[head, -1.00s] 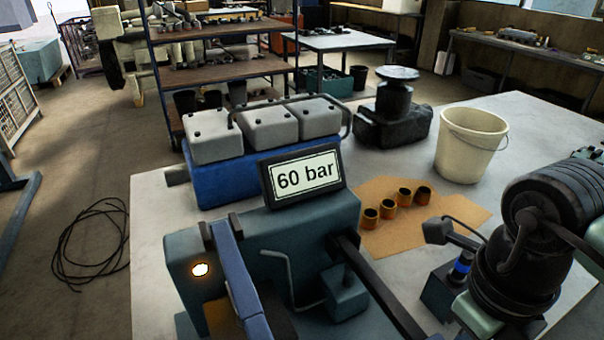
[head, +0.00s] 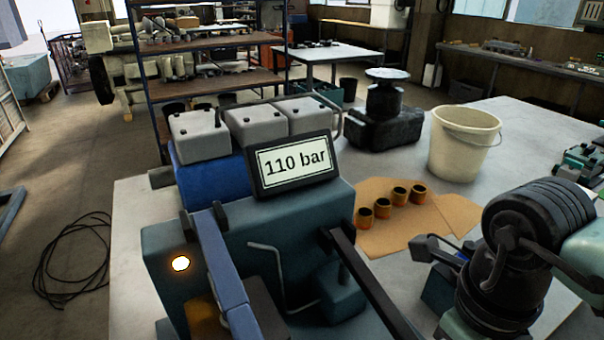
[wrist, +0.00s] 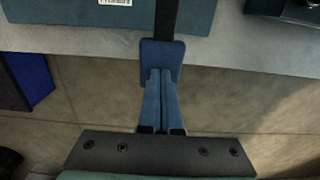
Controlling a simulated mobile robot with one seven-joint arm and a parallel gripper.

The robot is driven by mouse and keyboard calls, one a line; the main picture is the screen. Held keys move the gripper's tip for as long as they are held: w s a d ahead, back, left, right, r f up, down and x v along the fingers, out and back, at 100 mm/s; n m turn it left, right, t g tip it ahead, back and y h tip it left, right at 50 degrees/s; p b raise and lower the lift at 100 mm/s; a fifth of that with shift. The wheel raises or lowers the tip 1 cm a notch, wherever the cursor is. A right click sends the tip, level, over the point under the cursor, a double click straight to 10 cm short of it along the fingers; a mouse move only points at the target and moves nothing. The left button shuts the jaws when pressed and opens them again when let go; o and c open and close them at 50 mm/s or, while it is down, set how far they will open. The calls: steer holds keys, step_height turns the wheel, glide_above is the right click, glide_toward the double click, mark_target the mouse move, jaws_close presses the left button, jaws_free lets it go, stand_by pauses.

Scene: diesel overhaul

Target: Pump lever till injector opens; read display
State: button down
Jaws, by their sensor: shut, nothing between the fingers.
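The teal pressure tester (head: 190,240) stands on the bench in the head view, and its display (head: 293,163) reads 110 bar. A round lamp (head: 180,263) glows orange on its front. A dark lever bar (head: 368,283) slopes from the tester toward the lower right and leaves the frame. In the wrist view a dark bar (wrist: 166,18) ends in a blue grip (wrist: 161,50). My gripper (wrist: 161,73) is shut and empty, its fingertips at the grip's near end. Whether they touch it is unclear. I cannot clearly identify the injector.
A grey-topped blue engine block (head: 215,180) stands behind the tester. A cream bucket (head: 463,145) and several bronze bushings on brown paper (head: 440,222) lie to the right. A black press-like stand (head: 385,115) is behind. A cable coil (head: 72,260) lies on the floor.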

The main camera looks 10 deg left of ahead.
steer(key=shift+f+b, duration=0.5)
steer(key=shift+f, duration=0.4)
step_height(320, 180, up, 9)
steer(key=p, duration=0.5)
steer(key=shift+s+d+f, duration=0.2)
steer(key=shift+s+d, duration=0.05)
steer(key=shift+s, duration=0.1)
steer(key=f+b, duration=0.2)
steer(key=f, duration=0.1)
steer(key=f+b, duration=0.5)
steer(key=shift+w+a+f, duration=0.25)
steer(key=shift+f, duration=0.15)
step_height(320, 180, up, 9)
steer(key=p, duration=0.5)
steer(key=shift+p, duration=0.3)
steer(key=shift+r+p, duration=1.3)
steer(key=shift+r, duration=0.6)
